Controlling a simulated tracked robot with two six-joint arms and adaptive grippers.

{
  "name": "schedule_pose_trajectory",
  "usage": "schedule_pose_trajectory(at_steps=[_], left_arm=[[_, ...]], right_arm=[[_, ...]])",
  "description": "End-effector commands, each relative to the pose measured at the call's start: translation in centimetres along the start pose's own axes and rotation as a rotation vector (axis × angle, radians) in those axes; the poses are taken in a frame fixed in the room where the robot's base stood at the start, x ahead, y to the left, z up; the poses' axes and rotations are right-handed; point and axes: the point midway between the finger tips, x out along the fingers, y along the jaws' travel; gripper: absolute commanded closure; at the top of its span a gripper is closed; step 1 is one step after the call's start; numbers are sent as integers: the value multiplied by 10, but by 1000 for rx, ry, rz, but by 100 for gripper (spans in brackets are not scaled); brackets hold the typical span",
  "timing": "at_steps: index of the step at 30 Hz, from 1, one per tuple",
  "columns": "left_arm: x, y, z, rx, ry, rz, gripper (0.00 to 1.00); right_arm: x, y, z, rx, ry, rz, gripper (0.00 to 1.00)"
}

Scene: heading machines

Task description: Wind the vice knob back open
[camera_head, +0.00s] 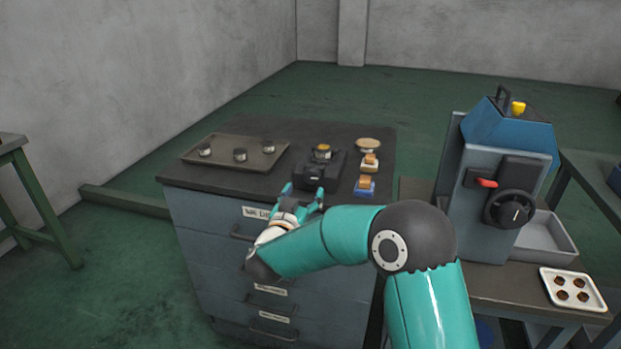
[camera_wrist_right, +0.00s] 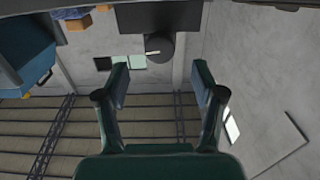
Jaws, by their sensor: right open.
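The small black vice (camera_head: 311,172) stands on the dark cabinet top near its front edge, with a small dark cup with an orange top (camera_head: 323,149) at it. In the right wrist view the vice is a black block (camera_wrist_right: 158,17), and its round dark knob (camera_wrist_right: 160,50) with a pale mark projects from it. The knob cannot be made out clearly in the head view. My right gripper (camera_head: 303,194) is just in front of the vice. In the wrist view it is open (camera_wrist_right: 160,78), its fingers spread apart, with the knob beyond the gap between them. My left gripper is not seen.
A brown tray (camera_head: 186,158) with 3 small cups lies left on the cabinet (camera_head: 215,222). A round pale piece (camera_head: 368,145) and small orange-topped blocks (camera_head: 365,186) stand right of the vice. A blue machine (camera_head: 470,220) with a black handwheel (camera_head: 509,209) and white tray (camera_head: 546,273) are farther right.

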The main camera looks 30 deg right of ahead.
Motion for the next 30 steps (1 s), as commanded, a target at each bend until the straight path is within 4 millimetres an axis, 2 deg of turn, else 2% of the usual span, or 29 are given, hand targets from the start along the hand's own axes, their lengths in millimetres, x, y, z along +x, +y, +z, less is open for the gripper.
schedule_pose_trajectory(at_steps=[3, 9, 15, 23, 26, 30], left_arm=[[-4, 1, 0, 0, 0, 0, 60], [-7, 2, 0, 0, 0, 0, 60], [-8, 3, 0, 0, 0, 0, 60], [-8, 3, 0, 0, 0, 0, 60], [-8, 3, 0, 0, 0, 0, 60], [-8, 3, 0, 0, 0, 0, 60]], right_arm=[[26, 1, 0, -1, 0, 3, 32], [56, 0, 0, 0, 0, 1, 32], [67, 0, 0, -2, 0, -1, 32], [68, 0, 0, -1, 0, -1, 32], [68, 0, 0, -1, 0, -1, 45], [68, 0, 0, -1, 0, -1, 68]])
